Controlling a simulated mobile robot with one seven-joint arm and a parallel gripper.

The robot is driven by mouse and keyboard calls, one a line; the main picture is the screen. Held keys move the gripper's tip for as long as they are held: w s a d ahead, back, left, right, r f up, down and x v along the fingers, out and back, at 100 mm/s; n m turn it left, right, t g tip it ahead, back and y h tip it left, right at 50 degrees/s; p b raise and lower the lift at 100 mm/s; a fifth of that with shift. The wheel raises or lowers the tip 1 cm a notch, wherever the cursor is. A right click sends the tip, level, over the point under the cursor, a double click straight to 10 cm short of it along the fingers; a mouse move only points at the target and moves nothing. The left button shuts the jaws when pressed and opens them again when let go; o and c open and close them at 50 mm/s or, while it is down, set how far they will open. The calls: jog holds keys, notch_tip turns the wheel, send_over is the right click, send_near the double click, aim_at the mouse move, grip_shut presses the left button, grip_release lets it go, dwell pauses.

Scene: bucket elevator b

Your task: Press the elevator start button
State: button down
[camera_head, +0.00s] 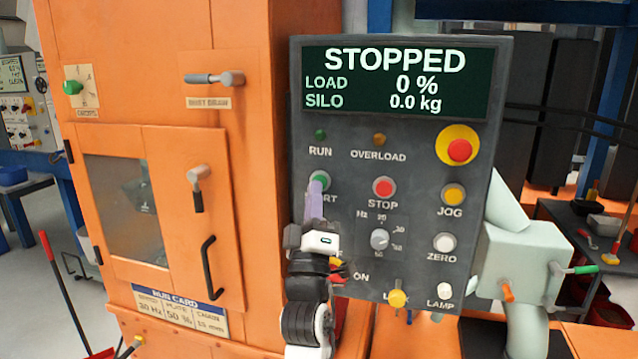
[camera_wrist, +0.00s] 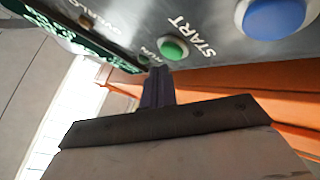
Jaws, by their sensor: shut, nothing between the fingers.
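The green START button (camera_head: 320,180) is on the grey control panel (camera_head: 355,290), below the RUN lamp (camera_head: 320,134). My gripper (camera_head: 315,188) is shut and empty, with its fingertips just in front of the START button and covering part of its label. In the wrist view, the green START button (camera_wrist: 172,50) lies just beyond the tip of my gripper (camera_wrist: 158,72). I cannot tell whether the tip touches it. The panel display (camera_head: 395,82) reads STOPPED, LOAD 0 %, SILO 0.0 kg.
The red STOP button (camera_head: 384,187) is right of START, and a red emergency button (camera_head: 459,150) is at the upper right. A blue button (camera_wrist: 275,15) is near START in the wrist view. The orange machine cabinet (camera_head: 120,60) stands left of the panel.

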jog(key=shift+w, duration=0.15)
jog(key=shift+w+d, duration=0.15)
jog(key=shift+w, duration=0.15)
jog(key=shift+w+d, duration=0.15)
jog(key=shift+w, duration=0.2)
dwell(0.6)
dwell(0.4)
jog(key=shift+s+a, duration=0.3)
jog(key=shift+s, duration=0.45)
jog(key=s, duration=0.1)
jog(key=s+a, duration=0.1)
jog(key=s, duration=0.2)
jog(key=shift+s+a, duration=0.25)
jog(key=shift+s, duration=0.15)
dwell(0.3)
